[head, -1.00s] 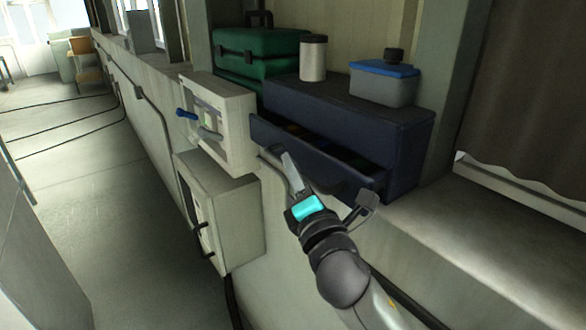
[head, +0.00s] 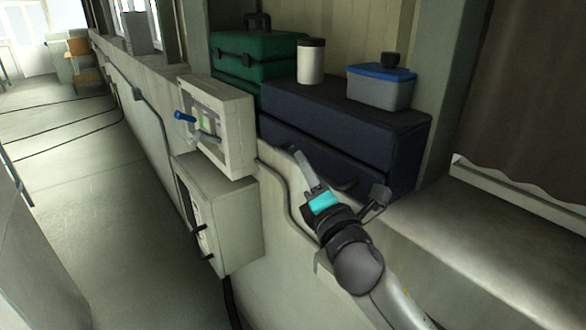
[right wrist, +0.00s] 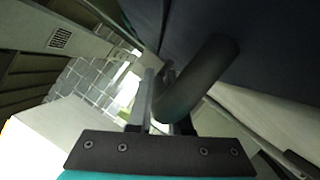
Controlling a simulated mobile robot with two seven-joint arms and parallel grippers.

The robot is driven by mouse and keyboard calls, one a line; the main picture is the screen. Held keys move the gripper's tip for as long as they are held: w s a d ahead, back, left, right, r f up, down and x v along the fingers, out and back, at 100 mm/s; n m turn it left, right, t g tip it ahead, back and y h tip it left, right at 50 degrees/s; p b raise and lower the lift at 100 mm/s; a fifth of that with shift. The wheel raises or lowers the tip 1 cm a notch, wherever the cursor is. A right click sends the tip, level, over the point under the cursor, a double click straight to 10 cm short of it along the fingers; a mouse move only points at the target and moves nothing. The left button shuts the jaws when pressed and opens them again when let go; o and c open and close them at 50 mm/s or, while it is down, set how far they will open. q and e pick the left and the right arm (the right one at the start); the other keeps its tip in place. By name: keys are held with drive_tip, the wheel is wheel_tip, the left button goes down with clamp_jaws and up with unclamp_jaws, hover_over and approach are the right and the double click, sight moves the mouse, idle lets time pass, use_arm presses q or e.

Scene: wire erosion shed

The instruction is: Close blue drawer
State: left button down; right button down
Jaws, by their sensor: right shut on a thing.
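The dark blue drawer (head: 312,150) is in a dark blue cabinet (head: 408,150) on the ledge. Its front looks flush, or almost flush, with the cabinet in the head view, and no inside shows. A dark handle (head: 346,184) sits on its front. My right gripper (head: 312,172) is at the drawer front, shut on the handle. In the right wrist view the curved dark handle (right wrist: 200,75) passes between the fingers, with the dark blue front above it. My left gripper is not in view.
A white jar (head: 311,62) and a grey box with a blue lid (head: 380,88) stand on the cabinet. A green case (head: 255,65) is behind. Pale wall boxes with a blue-handled switch (head: 185,117) stick out at left. The ledge at right is clear.

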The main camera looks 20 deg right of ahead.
drive_tip(key=shift+w+d, duration=0.15)
drive_tip(key=shift+d, duration=0.25)
drive_tip(key=c, duration=0.8)
unclamp_jaws()
drive_tip(key=shift+d, duration=0.15)
drive_tip(key=shift+c, duration=0.2)
drive_tip(key=b+v, duration=0.2)
drive_tip(key=v, duration=1.3)
drive_tip(key=shift+b, duration=0.3)
